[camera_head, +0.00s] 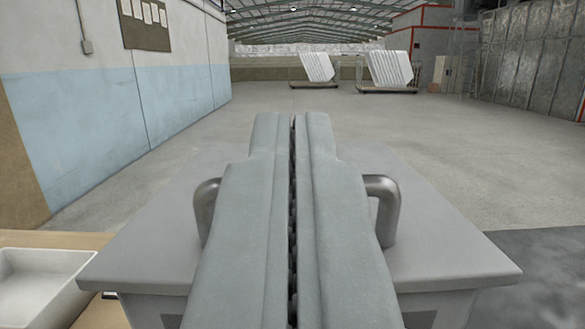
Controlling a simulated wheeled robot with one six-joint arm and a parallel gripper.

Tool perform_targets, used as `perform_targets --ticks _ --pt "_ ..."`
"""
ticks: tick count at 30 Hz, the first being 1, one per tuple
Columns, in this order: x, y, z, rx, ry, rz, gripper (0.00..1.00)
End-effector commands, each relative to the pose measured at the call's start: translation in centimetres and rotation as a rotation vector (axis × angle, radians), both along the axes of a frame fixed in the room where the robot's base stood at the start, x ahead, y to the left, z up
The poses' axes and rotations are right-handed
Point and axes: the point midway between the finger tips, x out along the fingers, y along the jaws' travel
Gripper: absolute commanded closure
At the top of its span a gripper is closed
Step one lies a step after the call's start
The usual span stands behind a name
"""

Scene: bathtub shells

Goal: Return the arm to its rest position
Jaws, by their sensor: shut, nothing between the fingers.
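My gripper (294,118) fills the middle of the view. Its two long grey fingers lie side by side and point forward along the hall. They are shut with only a thin dark line between them, and nothing is held. Below and around the fingers is a flat grey top (440,265) with a metal handle at each side, the left handle (205,208) and the right handle (383,205). The fingers hide the middle of this top. I cannot tell the gap between the fingers and the top.
A white basin (35,285) sits on a tan surface at the lower left. A white and blue wall (125,110) runs along the left. Racks of white shells (390,70) stand far back, right of centre. The concrete floor (420,130) ahead is clear.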

Motion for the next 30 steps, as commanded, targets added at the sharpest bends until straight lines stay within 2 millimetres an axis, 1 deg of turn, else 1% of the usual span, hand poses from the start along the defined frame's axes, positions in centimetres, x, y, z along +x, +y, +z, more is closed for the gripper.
perform_targets --ticks 1,9,13,17,23,26,30 --pt "-0.7 0.0 -0.3 0.000 -0.001 0.000 1.00" --pt "-4.3 0.0 -2.4 0.000 -0.002 0.000 1.00" --pt "-5.4 0.0 -3.1 0.000 -0.002 0.000 1.00" --pt "-6.0 0.0 -3.5 0.000 -0.002 0.000 1.00" --pt "-6.5 0.0 -3.4 0.000 0.004 0.000 1.00" --pt "-7.7 0.0 -3.0 -0.001 0.027 0.001 1.00" --pt "-10.5 0.0 -2.3 -0.004 0.091 0.003 1.00"
